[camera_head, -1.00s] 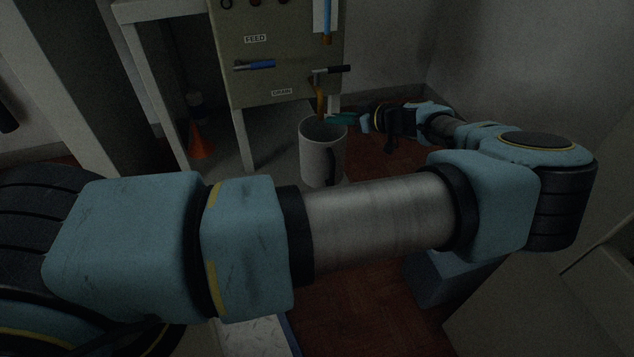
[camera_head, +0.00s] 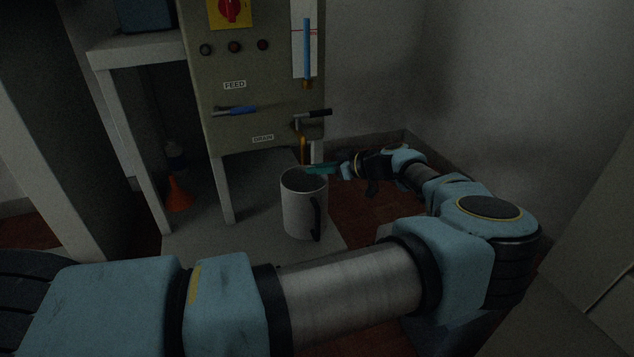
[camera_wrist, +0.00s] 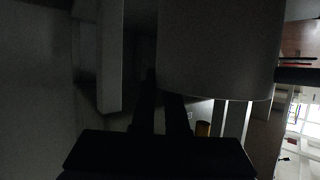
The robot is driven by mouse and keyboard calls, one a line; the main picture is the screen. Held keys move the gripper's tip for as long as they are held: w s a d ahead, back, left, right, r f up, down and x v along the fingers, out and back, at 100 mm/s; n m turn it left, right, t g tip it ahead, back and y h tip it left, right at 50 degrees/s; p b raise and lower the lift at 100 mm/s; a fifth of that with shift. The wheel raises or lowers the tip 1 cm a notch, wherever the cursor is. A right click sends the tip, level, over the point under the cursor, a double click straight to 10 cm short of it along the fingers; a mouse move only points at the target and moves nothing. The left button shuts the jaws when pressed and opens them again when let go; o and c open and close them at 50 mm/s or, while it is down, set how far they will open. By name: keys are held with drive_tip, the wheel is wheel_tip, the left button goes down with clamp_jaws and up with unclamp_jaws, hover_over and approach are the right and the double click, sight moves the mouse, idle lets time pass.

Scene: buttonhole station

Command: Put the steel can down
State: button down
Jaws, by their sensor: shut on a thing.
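The steel can (camera_head: 298,212) is a pale grey, open-topped cylinder with a black handle on its right side. It is upright in front of the panel, over a grey slab; I cannot tell whether its base touches. My gripper (camera_head: 322,169) reaches in from the right to the can's rim, away from the handle. It is shut on the can at the rim; the exact contact is hard to see. In the wrist view the can (camera_wrist: 220,45) fills the upper middle, and the dark fingers (camera_wrist: 160,108) meet its edge.
A panel (camera_head: 270,85) with FEED and DRAIN levers stands behind the can. An orange spout (camera_head: 303,150) hangs just behind its rim. An orange cone-shaped thing (camera_head: 179,194) is under the table (camera_head: 140,52) at left. The grey slab (camera_head: 225,245) has bare room left of the can.

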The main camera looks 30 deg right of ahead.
drive_tip(key=shift+f, duration=1.15)
drive_tip(key=shift+f+b, duration=0.15)
drive_tip(key=shift+b, duration=0.25)
drive_tip(key=c, duration=0.9)
unclamp_jaws()
drive_tip(key=p+v, duration=0.4)
drive_tip(key=v, duration=0.8)
